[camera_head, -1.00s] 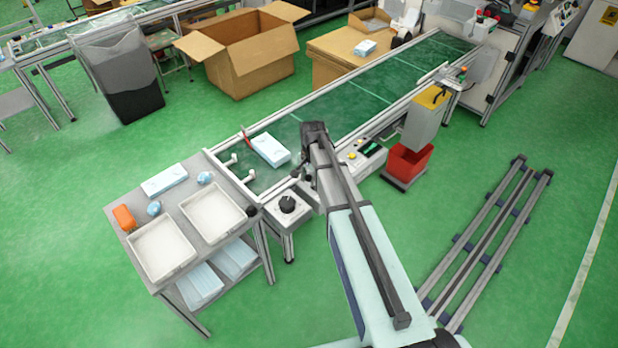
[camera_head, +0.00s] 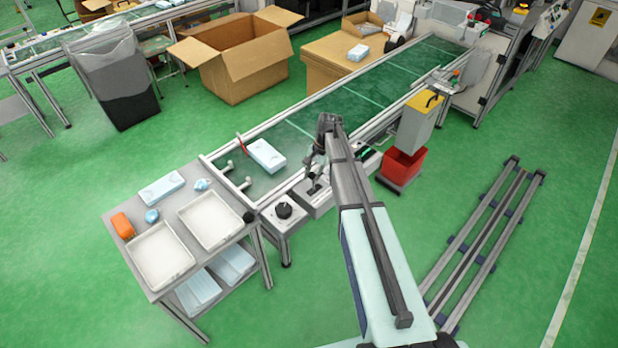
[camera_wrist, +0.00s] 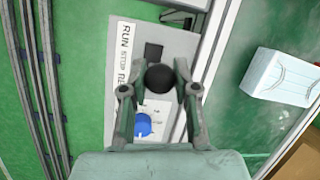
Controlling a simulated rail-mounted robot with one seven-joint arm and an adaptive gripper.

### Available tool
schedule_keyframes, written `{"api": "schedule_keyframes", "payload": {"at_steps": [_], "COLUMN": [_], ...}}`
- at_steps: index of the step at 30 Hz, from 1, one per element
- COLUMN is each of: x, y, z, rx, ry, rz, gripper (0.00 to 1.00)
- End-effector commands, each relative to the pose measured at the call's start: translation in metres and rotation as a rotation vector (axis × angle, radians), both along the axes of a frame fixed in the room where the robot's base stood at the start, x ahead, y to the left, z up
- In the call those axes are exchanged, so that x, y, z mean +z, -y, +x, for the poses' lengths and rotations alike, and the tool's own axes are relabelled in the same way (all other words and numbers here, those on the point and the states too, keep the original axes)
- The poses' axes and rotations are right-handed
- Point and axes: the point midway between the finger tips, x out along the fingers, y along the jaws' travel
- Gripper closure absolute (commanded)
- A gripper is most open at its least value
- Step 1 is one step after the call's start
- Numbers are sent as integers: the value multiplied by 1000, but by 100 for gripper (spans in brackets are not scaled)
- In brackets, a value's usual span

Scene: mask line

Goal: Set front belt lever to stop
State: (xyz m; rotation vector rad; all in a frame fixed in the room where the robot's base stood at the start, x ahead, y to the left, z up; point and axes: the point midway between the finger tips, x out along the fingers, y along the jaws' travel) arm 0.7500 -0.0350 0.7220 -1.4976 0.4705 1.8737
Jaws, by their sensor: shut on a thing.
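The front belt lever is a black ball knob (camera_wrist: 159,77) on a grey control box (camera_wrist: 182,45), which carries the label RUN, STOP and a partly hidden third word. My gripper (camera_wrist: 158,90) has its two fingers closed around the knob from both sides. The knob stands beside the label, nearest its STOP and third-word part; its exact notch is hard to tell. In the head view my gripper (camera_head: 317,172) hangs over the control box (camera_head: 310,199) at the near edge of the belt; the lever itself is hidden there.
A blue dial (camera_wrist: 143,125) sits on the panel close to the fingers. The green belt (camera_head: 345,108) carries a mask pack (camera_head: 266,156). A red bin (camera_head: 403,165) stands to the right.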

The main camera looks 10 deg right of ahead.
Motion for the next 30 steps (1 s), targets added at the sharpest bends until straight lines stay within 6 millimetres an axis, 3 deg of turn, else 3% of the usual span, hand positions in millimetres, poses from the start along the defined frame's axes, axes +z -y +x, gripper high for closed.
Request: {"api": "schedule_keyframes", "payload": {"at_steps": [6, 21, 22, 24, 30], "x": [0, -1, -1, -1, 0], "y": [11, 13, 13, 13, 11], "z": [7, 8, 8, 7, 7], "rx": [-2, -3, -3, -3, -2], "ry": [5, 7, 7, 6, 5], "rz": [-10, -11, -11, -11, -8], "gripper": [100, 100, 64, 45, 45]}}
